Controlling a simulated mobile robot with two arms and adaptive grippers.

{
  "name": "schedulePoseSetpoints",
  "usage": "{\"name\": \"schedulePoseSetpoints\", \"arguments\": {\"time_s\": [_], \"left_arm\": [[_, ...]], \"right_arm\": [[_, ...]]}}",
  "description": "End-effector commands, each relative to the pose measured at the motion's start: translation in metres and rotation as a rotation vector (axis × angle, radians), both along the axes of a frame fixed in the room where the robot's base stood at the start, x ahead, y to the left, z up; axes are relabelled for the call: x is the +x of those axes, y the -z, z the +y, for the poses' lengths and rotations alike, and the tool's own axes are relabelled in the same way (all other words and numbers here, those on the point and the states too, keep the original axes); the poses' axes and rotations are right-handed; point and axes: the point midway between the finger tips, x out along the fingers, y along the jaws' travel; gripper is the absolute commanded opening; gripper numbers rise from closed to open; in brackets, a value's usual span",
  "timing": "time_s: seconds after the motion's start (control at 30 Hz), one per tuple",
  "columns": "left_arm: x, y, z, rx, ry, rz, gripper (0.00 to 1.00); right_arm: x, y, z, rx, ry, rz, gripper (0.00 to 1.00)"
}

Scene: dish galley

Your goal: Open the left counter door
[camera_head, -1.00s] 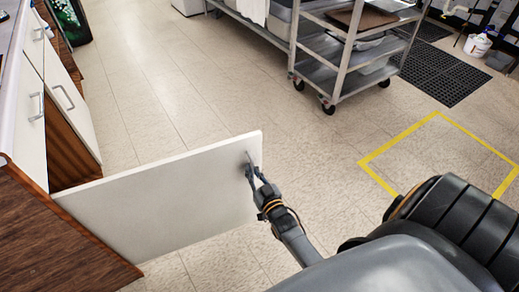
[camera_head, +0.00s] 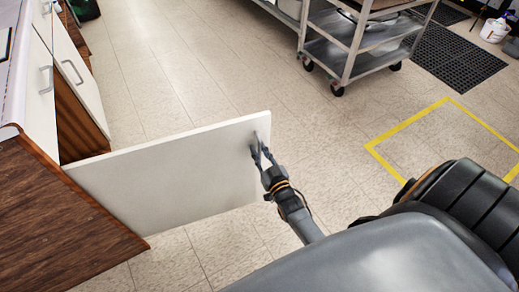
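The left counter door (camera_head: 170,170) is a flat white panel. It stands swung wide open, sticking out from the wooden counter across the floor. Its handle (camera_head: 257,140) is near the free edge, partly hidden by my fingers. My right gripper (camera_head: 262,153) is at that handle, with its fingers apart and a gap showing between them. I cannot tell how firmly it touches the handle. My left gripper is not in view.
White counter fronts with bar handles (camera_head: 73,72) and a dark opening stand at left. A grey wheeled cart (camera_head: 345,55) stands at the back, beside a black floor mat (camera_head: 460,55). A yellow floor outline (camera_head: 410,120) lies at right. The middle floor is clear.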

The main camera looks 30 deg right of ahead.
Motion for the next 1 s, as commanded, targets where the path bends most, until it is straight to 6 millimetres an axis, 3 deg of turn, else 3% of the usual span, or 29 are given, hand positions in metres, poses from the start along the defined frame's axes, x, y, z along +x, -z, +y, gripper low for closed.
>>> {"name": "schedulePoseSetpoints", "arguments": {"time_s": [0.17,0.4,0.6,1.0], "left_arm": [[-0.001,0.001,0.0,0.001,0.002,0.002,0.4],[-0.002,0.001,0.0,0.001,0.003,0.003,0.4],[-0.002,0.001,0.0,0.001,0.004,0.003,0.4],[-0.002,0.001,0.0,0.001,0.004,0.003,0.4]], "right_arm": [[-0.026,0.002,0.004,0.001,0.0,0.005,0.2],[-0.077,0.002,0.011,0.001,0.0,0.004,0.2],[-0.107,0.001,0.015,0.0,0.0,0.001,0.2],[-0.116,0.0,0.016,0.0,0.001,-0.001,0.2]]}}
